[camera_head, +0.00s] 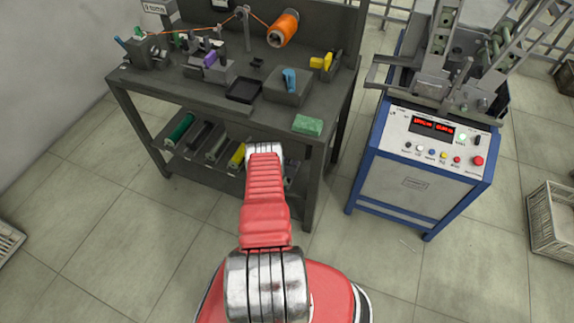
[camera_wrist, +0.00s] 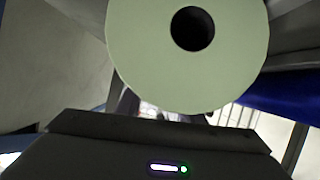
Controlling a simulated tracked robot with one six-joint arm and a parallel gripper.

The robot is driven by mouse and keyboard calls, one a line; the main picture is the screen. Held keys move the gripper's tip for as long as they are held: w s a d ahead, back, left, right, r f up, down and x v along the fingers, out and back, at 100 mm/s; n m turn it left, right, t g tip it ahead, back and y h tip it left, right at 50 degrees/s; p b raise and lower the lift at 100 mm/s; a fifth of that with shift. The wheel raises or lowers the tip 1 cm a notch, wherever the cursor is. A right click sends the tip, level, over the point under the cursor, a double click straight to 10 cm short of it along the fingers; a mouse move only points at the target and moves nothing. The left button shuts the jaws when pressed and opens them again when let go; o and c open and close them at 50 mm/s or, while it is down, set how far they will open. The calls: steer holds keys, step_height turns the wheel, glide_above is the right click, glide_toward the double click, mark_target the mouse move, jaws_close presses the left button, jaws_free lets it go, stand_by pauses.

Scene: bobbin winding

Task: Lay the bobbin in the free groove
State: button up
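The bobbin (camera_wrist: 140,60) fills the top of the wrist view as a pale green round end with a dark centre hole. Dark grey pieces, seemingly my fingers, flank its rim, so my gripper (camera_wrist: 190,28) seems shut on it; the fingertips are not clear. In the head view my arm hides the gripper and bobbin, reaching towards the bench's lower shelf. That shelf carries a grooved rack (camera_head: 217,144) with a green bobbin (camera_head: 180,128) at left and a yellow bobbin (camera_head: 237,156) further right. Dark grooves lie between them. My arm covers the rack's right part.
The dark workbench (camera_head: 185,92) stands above the shelf, its front leg (camera_head: 310,190) close right of my arm. A blue-framed machine (camera_head: 415,180) stands right. Floor between is clear.

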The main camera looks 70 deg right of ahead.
steer(key=shift+v, duration=6)
steer(key=shift+s, duration=0.1)
